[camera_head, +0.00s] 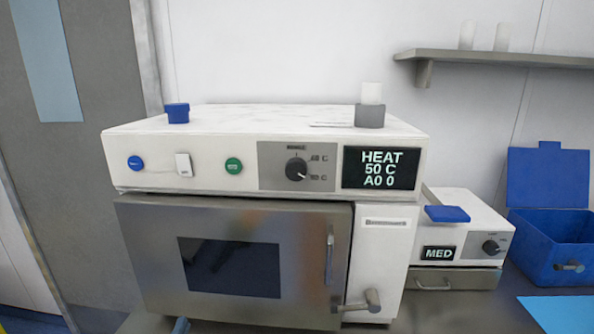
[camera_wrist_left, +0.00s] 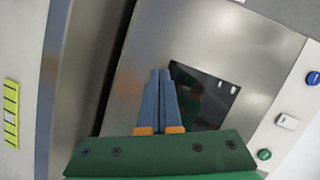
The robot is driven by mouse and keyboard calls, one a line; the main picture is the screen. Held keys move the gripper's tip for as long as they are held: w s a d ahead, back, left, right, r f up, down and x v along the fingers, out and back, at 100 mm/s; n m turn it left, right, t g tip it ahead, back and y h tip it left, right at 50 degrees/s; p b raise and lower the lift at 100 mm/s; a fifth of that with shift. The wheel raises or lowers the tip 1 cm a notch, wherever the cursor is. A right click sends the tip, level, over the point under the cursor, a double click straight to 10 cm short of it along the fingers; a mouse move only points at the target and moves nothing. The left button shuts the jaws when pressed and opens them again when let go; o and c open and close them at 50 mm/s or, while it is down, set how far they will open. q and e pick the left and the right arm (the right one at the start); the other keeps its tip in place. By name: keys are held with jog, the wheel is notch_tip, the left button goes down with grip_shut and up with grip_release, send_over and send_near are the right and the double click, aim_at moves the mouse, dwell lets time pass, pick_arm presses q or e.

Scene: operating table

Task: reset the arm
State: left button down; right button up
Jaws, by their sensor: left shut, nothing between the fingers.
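My left gripper (camera_wrist_left: 160,72) shows in the left wrist view with its two blue fingers together and nothing between them. It points at the steel front of the oven (camera_wrist_left: 235,70), near the dark window. In the head view only a small blue tip of the left gripper (camera_head: 181,325) shows at the bottom edge, in front of the lower left of the oven door (camera_head: 310,250). The door looks closed. I cannot tell whether the fingers touch it. My right gripper is in neither view.
The oven's display (camera_head: 381,168) reads "HEAT 50 C A0 0", beside a dial (camera_head: 296,169). Door handles (camera_head: 330,255) stick out at the front. A smaller device (camera_head: 455,240) marked "MED" and an open blue box (camera_head: 550,245) stand at the right. A shelf (camera_head: 490,58) hangs above.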

pick_arm(q)
jog(key=s+d+f+n+g+h, duration=0.2)
jog(key=s+d+f+n+g, duration=0.3)
jog(key=s+f, duration=0.55)
jog(key=s+d+f+n+g+h, duration=0.15)
jog(key=s+f+n+g, duration=0.25)
jog(key=s+f+g, duration=0.45)
jog(key=s+f, duration=0.3)
jog(key=f, duration=0.6)
jog(key=s+f, duration=0.2)
jog(key=f, duration=0.7)
jog(key=s+a+f+m, duration=0.1)
jog(key=s+a+f, duration=0.1)
jog(key=s+f, duration=0.6)
jog(key=s, duration=0.3)
jog(key=shift+a, duration=0.35)
